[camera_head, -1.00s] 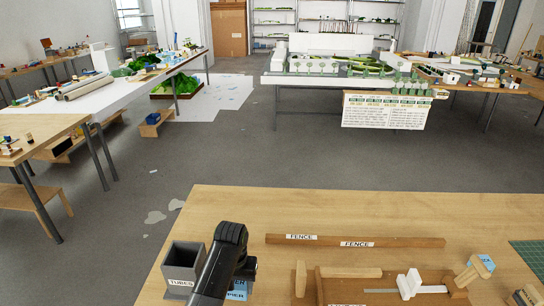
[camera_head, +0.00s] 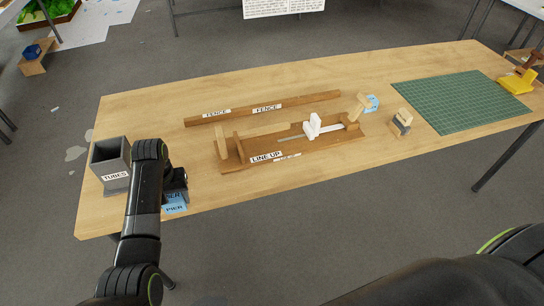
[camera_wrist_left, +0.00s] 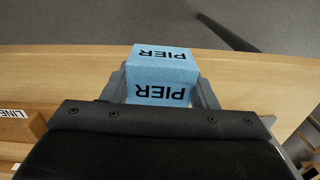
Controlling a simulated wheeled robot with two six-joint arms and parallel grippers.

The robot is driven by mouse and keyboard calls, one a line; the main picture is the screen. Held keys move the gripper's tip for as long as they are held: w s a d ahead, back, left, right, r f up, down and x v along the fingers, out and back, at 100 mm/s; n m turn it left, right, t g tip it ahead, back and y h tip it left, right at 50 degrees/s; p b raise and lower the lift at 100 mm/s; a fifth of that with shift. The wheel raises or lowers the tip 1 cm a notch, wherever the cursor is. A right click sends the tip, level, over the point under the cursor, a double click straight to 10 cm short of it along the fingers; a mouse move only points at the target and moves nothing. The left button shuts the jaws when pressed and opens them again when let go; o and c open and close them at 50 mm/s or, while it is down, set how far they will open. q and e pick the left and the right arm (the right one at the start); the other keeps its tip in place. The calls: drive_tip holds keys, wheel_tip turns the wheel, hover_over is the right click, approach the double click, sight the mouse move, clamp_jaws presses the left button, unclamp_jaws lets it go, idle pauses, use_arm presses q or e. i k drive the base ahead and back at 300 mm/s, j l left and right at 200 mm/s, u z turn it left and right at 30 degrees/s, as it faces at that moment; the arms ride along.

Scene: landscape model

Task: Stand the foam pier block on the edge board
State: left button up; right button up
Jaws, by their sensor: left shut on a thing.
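The blue foam pier block (camera_head: 174,206), lettered PIER, is at the table's near-left edge; its lettered faces also show in the left wrist view (camera_wrist_left: 162,70). My left gripper (camera_head: 175,186) is shut on it, one finger at each side in the wrist view. The arm hides part of the block in the head view, and I cannot tell whether it touches the table. No board is marked as the edge board. A brown board labelled LINE UP (camera_head: 232,166) lies mid-table, bearing wooden pieces and a white piece (camera_head: 313,126). My right gripper is out of view.
A grey box labelled TUBES (camera_head: 112,165) stands left of my left gripper. A long FENCE strip (camera_head: 290,104) lies behind the LINE UP board. A blue labelled piece (camera_head: 371,103), a small wooden block (camera_head: 401,121) and a green mat (camera_head: 462,100) are further right.

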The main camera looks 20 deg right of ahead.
sight(255, 148)
drive_tip(key=k+z, duration=0.1)
drive_tip(key=z, duration=0.4)
drive_tip(key=k+z, duration=0.15)
drive_tip(key=z, duration=0.35)
drive_tip(key=i+j+z, duration=0.3)
drive_tip(key=j+z, duration=0.25)
drive_tip(key=i+j+z, duration=0.15)
drive_tip(key=j+z, duration=0.15)
drive_tip(key=i+j, duration=0.1)
drive_tip(key=j, duration=0.45)
drive_tip(key=i+j, duration=0.1)
drive_tip(key=j, duration=0.45)
